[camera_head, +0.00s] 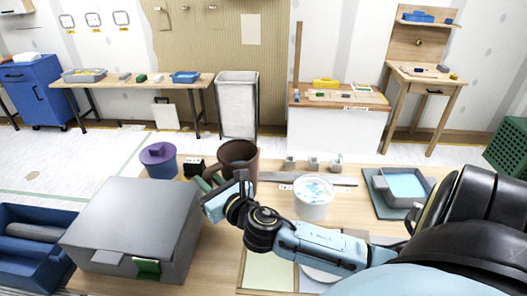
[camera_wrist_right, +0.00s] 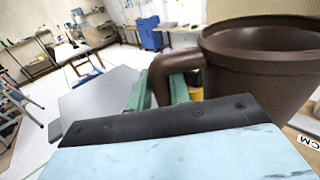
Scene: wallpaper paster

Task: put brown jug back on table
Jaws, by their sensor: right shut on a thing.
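The brown jug (camera_head: 240,153) is upright at the far middle of the table (camera_head: 215,235), open side up. My right gripper (camera_head: 207,184) is shut on its handle, at the jug's left side. In the right wrist view the jug (camera_wrist_right: 265,75) fills the upper right, and its curved handle (camera_wrist_right: 162,72) passes between my green fingers (camera_wrist_right: 165,92). The jug's base is partly hidden by my gripper, so I cannot tell whether it touches the table. My left gripper is not in view.
A purple-lidded blue pot (camera_head: 158,162) and a small black block (camera_head: 193,167) stand left of the jug. A grey box (camera_head: 135,225) is nearer left. A white bucket (camera_head: 313,200), small grey cubes (camera_head: 312,163) and a grey paint tray (camera_head: 408,207) are to the right.

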